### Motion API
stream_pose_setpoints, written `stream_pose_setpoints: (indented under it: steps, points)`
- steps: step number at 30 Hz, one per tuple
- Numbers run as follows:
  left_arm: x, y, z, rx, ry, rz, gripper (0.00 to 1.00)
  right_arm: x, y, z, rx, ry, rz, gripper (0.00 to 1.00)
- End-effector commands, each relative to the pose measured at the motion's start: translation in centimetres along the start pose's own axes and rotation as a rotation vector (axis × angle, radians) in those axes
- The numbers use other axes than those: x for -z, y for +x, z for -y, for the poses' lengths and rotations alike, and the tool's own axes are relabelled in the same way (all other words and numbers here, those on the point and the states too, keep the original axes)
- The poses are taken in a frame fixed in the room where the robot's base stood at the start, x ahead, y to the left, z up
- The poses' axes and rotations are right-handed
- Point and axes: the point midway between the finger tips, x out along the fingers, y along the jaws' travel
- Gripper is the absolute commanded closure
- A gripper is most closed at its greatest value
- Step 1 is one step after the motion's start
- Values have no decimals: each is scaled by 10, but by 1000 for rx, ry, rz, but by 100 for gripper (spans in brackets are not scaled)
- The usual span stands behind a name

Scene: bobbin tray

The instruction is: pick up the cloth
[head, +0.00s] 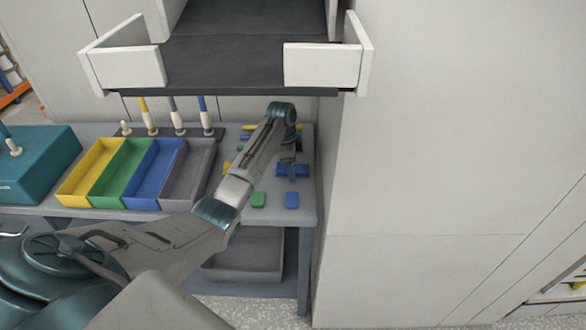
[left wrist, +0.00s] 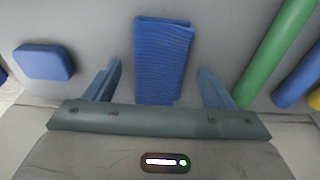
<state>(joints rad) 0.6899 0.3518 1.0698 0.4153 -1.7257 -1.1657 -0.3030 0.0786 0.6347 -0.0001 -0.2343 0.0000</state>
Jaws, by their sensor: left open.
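A folded, ribbed blue cloth (left wrist: 164,40) lies on the grey table in the left wrist view. My left gripper (left wrist: 159,68) is open, with one finger on each side of the cloth's near part and a gap to both. In the head view the cloth (head: 303,171) is partly hidden under my left gripper (head: 288,172), which points down over it at the table's right end. Whether the fingers touch the table is unclear. My right gripper is not in view.
A blue block (left wrist: 45,62) and a green rod (left wrist: 277,50) lie on either side of the cloth. A green block (head: 258,200) is near the front edge. Yellow (head: 92,171), green, blue and grey bins stand left. A dark shelf (head: 225,62) overhangs the back.

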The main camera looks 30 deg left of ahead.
Motion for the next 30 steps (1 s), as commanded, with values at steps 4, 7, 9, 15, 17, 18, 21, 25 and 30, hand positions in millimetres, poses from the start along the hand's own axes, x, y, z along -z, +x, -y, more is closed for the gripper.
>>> stream_pose_setpoints:
  steps: [4, 7, 9, 15, 17, 18, 21, 25, 30]
  points:
    - [0, 0, 0, 0, 0, 0, 39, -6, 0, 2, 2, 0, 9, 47]
    - [0, 0, 0, 0, 0, 0, 59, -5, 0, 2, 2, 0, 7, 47]
    - [0, 0, 0, 0, 0, 0, 72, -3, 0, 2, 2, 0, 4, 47]
    - [0, 0, 0, 0, 0, -1, 72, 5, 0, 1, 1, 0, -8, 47]
    - [0, -1, 0, 0, 0, -1, 72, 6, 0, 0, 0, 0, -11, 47]
    - [0, -2, 0, 1, 0, -1, 72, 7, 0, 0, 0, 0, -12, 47]
    - [1, -6, 1, 2, 0, -2, 72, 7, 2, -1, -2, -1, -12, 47]
    - [4, -19, 1, 4, 0, -3, 72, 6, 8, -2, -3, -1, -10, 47]
    - [4, -34, -16, 1, 2, 0, 72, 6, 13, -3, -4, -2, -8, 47]
